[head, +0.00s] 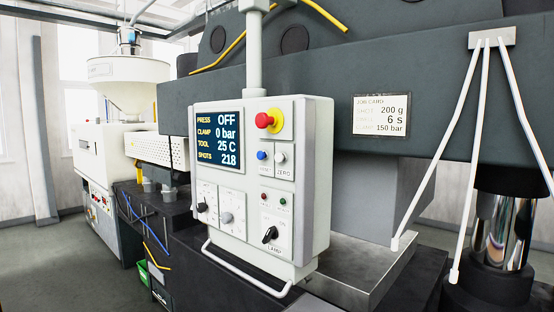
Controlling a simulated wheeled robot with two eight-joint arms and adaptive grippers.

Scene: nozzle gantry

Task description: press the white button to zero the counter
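The white button (280,157) sits on the upper right of the control panel (318,150), above a label reading ZERO. A blue button (262,155) is just to its left, and a red emergency knob on a yellow base (269,121) is above. The panel's screen (218,139) reads PRESS OFF, CLAMP 0 bar, TOOL 25 C, SHOTS 218. Neither of my grippers shows in the head view.
The panel hangs from a grey post (254,50) and has a white handle bar (245,279) along its bottom. Rotary knobs, including a black one (270,235), sit lower on it. A job card (381,115) is on the dark beam (445,100).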

